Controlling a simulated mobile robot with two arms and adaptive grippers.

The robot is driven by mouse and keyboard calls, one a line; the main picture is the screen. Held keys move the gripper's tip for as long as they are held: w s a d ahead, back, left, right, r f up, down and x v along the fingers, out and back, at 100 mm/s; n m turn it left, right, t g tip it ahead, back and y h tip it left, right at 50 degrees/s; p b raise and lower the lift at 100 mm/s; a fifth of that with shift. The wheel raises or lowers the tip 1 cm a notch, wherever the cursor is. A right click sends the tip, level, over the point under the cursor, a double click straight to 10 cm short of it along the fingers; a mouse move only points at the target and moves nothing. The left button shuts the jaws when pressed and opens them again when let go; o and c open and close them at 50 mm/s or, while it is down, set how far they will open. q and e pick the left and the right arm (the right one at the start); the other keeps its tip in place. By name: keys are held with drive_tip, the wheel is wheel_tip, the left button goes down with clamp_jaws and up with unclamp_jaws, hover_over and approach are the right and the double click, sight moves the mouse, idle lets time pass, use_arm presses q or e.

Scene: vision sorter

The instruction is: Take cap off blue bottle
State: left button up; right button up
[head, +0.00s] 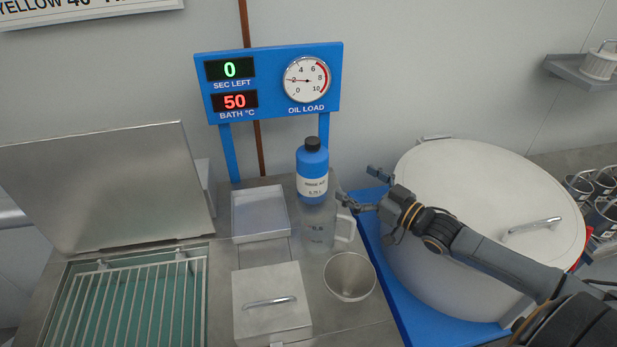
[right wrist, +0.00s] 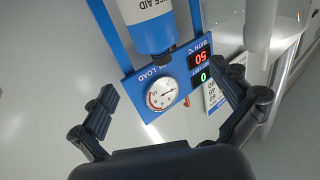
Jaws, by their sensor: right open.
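The blue bottle (head: 313,163) stands upright at the back of the steel counter, with a white label on its front. Its black cap (head: 312,143) is on its top. My right gripper (head: 359,187) is open and empty, to the right of the bottle and lower than the cap. In the right wrist view, the bottle (right wrist: 151,31) appears upside down, with the cap (right wrist: 164,55) beyond the gap between the spread fingers of the gripper (right wrist: 170,104). The lower part of the bottle is behind a clear jug. My left gripper is not in view.
The clear measuring jug (head: 318,239) stands in front of the bottle, close to my right gripper. A metal cup (head: 350,277), a lidded box (head: 264,292) and a shallow tray (head: 259,216) stand nearby. A large white lidded drum (head: 455,175) is under my right arm.

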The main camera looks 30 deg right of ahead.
sight(324, 163)
drive_tip(key=x, duration=0.8)
drive_tip(key=shift+w+d+f+p, duration=0.1)
drive_tip(key=shift+w+f+p, duration=0.1)
drive_tip(key=shift+f+p, duration=0.2)
drive_tip(key=shift+w+a+f, duration=0.1)
drive_tip(key=shift+w+a, duration=0.1)
drive_tip(key=shift+w, duration=0.3)
drive_tip(key=shift+w+a+r, duration=0.1)
drive_tip(key=shift+w+r, duration=0.15)
drive_tip(key=shift+w, duration=0.1)
drive_tip(key=p+x, duration=0.2)
drive_tip(key=x, duration=0.1)
drive_tip(key=shift+w+r, duration=0.1)
drive_tip(key=shift+w, duration=0.1)
drive_tip(key=shift+w+a, duration=0.2)
drive_tip(key=shift+w, duration=0.4)
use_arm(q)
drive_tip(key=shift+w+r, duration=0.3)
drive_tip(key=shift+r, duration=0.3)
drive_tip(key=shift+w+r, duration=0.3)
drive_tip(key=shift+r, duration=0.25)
use_arm(e)
drive_tip(key=shift+c, duration=0.2)
